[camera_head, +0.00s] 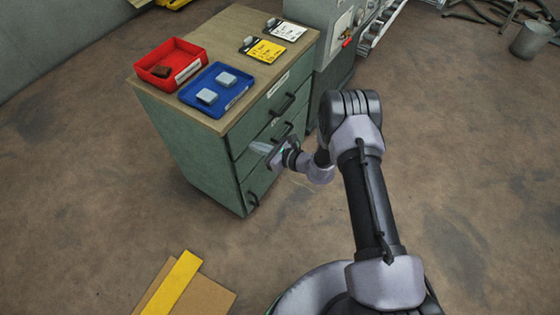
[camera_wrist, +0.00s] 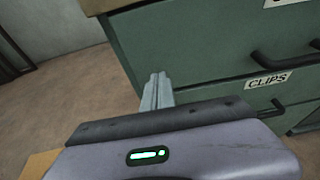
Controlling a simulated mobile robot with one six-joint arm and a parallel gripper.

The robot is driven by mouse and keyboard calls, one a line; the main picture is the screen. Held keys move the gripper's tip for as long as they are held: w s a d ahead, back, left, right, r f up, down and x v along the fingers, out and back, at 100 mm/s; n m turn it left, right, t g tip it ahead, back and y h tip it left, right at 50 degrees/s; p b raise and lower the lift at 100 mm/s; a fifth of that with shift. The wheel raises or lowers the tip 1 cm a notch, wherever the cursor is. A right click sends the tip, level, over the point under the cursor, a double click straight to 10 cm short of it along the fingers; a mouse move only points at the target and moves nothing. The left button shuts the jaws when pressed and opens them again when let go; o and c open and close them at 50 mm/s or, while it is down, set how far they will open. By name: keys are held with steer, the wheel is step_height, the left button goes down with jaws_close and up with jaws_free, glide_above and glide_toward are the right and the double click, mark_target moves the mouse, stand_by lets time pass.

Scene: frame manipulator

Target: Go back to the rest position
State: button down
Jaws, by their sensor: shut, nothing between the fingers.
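My gripper (camera_head: 259,147) is in front of the green drawer cabinet (camera_head: 200,155), close to its drawer fronts. I cannot tell whether the fingertips touch the cabinet. My arm is stretched out from my base toward the cabinet. The drawers that show look shut. A drawer label reading "CLIPS" (camera_wrist: 268,80) is to the right of the fingers.
On the cabinet top are a red tray (camera_head: 150,61) with a brown block, a blue tray (camera_head: 240,93) with two grey blocks, and two cards. Drawer handles (camera_head: 281,104) stick out near my gripper. A grey machine (camera_head: 325,15) stands behind.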

steer(key=p+v, duration=0.3)
steer(key=v, duration=0.7)
steer(key=s+a+r+n+g, duration=0.1)
steer(key=s+r+n+g, duration=0.15)
steer(key=r, duration=0.55)
steer(key=s+r+n+g, duration=0.2)
steer(key=r+n, duration=0.2)
steer(key=r, duration=0.4)
steer(key=s+a+r+n+g, duration=0.15)
steer(key=r+n, duration=0.25)
steer(key=r, duration=0.4)
steer(key=s+d+r+n+t+h, duration=0.2)
steer(key=s+d+r+n+h, duration=0.2)
steer(key=s+d+r, duration=0.3)
steer(key=s+d+r+n+t+h, duration=0.2)
steer(key=s+d+r+n+h, duration=0.3)
steer(key=s, duration=0.8)
steer(key=d+r+h, duration=0.1)
steer(key=d+r, duration=0.1)
steer(key=d, duration=0.1)
steer(key=shift+d+r+h, duration=0.25)
steer(key=shift+d+h, duration=0.05)
